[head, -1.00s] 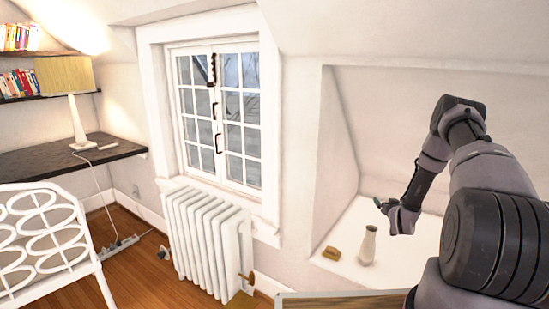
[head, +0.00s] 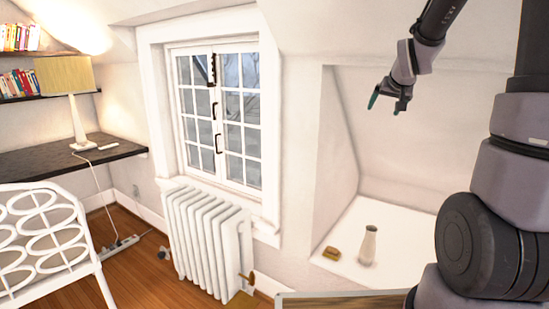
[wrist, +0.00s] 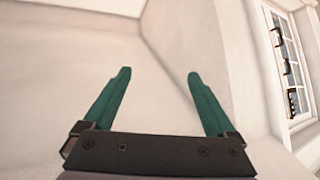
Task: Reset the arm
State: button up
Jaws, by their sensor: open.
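My gripper (head: 385,101) is high in front of the alcove in the head view, pointing down and to the left. In the wrist view its two green fingers (wrist: 155,80) stand wide apart with nothing between them. My arm rises on the right side of the head view and bends over at the top. The gripper is well above the alcove ledge and apart from everything on it.
A white vase (head: 368,246) and a small brown object (head: 331,253) stand on the alcove ledge (head: 385,215). A window (head: 220,115) with a white radiator (head: 205,240) below is left of the alcove. The window also shows in the wrist view (wrist: 287,60).

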jog(key=s+a+r+g+y, duration=0.1)
jog(key=s+a+r, duration=0.1)
jog(key=s, duration=0.7)
jog(key=s+a+r+g+y, duration=0.1)
jog(key=s+a, duration=0.3)
jog(key=s, duration=0.6)
jog(key=s+a+r+y, duration=0.1)
jog(key=s+a+r, duration=0.1)
jog(key=s, duration=0.8)
jog(key=shift+s+a+r+m+g, duration=0.2)
jog(key=shift+a+r+m+g, duration=0.15)
jog(key=shift+a, duration=0.45)
